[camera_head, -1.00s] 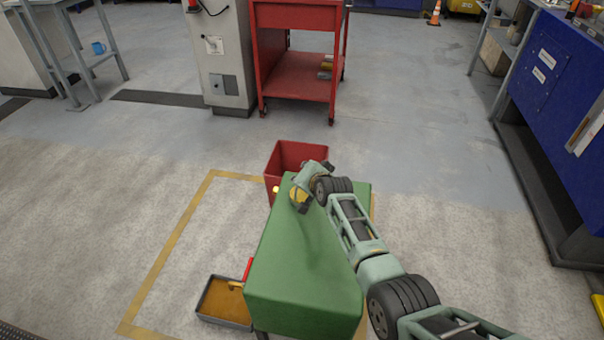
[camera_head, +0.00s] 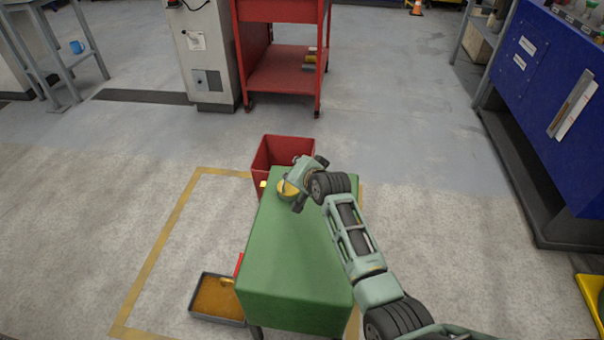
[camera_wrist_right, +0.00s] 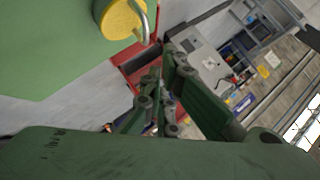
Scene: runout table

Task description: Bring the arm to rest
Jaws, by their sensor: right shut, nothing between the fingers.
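My right arm reaches in from the lower right over the green-topped table (camera_head: 295,262) in the head view. My right gripper (camera_head: 301,178) is above the table's far end and is shut and empty. Its closed fingers (camera_wrist_right: 158,85) also show in the right wrist view. A round yellow thing with a bent metal loop (camera_wrist_right: 122,18) rests on the green top, apart from the fingers. In the head view this yellow thing (camera_head: 287,190) is partly hidden by the gripper. My left gripper is not in view.
A red bin (camera_head: 270,152) stands past the table's far end. A shallow tray with brown contents (camera_head: 194,305) lies on the floor at left. A red cart (camera_head: 285,75) stands farther back, and a blue machine (camera_head: 560,110) at right. Floor between them is open.

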